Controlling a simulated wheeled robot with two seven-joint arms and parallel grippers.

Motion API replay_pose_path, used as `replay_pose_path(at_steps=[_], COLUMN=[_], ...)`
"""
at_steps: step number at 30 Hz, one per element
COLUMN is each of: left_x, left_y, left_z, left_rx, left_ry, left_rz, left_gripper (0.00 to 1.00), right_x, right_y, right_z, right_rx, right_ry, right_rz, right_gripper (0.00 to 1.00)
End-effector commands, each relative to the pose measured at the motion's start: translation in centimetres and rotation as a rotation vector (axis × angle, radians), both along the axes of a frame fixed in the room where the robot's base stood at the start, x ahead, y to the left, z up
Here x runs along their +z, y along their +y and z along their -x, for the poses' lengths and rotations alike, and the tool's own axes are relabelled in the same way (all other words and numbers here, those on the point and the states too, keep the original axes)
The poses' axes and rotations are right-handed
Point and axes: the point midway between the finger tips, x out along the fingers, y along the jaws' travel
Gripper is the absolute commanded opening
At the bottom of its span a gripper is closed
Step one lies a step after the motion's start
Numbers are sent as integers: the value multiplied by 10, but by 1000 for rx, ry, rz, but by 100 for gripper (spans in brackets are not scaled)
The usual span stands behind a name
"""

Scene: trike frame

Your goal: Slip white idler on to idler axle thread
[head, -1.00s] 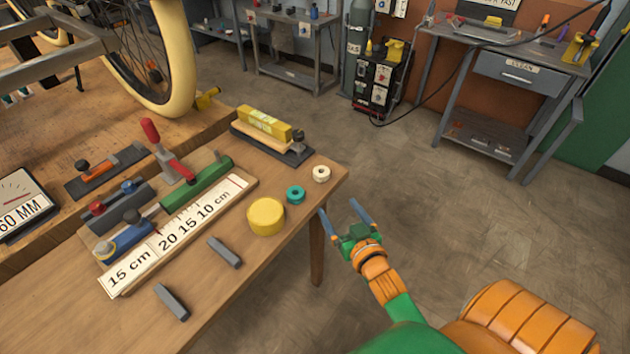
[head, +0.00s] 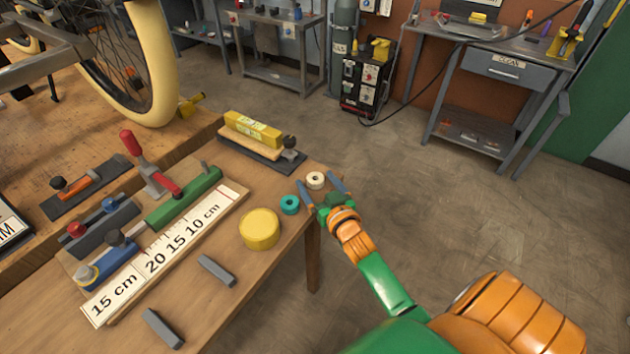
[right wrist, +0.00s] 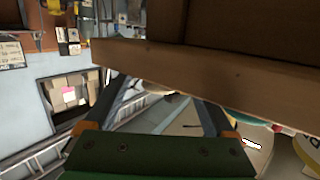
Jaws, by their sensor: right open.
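The white idler (head: 315,180) is a small ring lying near the right corner of the wooden table. My right gripper (head: 318,178) is open and empty, and in the head view its two fingers appear on either side of the white idler. Its height relative to the idler cannot be told. In the right wrist view the fingers (right wrist: 160,95) are spread, with a wooden edge (right wrist: 180,78) across the picture beyond them. I cannot make out the idler axle thread. My left gripper is not in view.
A teal ring (head: 289,204) lies just left of the gripper, and a yellow cylinder (head: 259,229) stands beside it. A yellow block (head: 252,129) sits on a board behind. Two grey bars (head: 216,270) lie in front. Open floor (head: 420,190) is to the right.

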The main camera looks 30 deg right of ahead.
Motion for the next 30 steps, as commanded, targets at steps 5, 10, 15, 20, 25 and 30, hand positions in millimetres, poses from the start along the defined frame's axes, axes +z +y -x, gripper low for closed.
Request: replay_pose_path(at_steps=[5,10,15,20,25,30], left_x=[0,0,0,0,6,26], left_y=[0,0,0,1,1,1], left_z=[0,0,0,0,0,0], left_rx=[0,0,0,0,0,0], left_ry=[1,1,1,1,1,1], left_rz=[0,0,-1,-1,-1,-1], left_gripper=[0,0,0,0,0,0], right_x=[0,0,0,0,14,56], right_y=[0,0,0,0,0,7], right_z=[0,1,1,1,1,15], right_rx=[0,0,0,0,1,2], right_ry=[1,1,1,2,0,1], right_rz=[0,0,0,0,1,-1], right_gripper=[84,38,0,0,0,0])
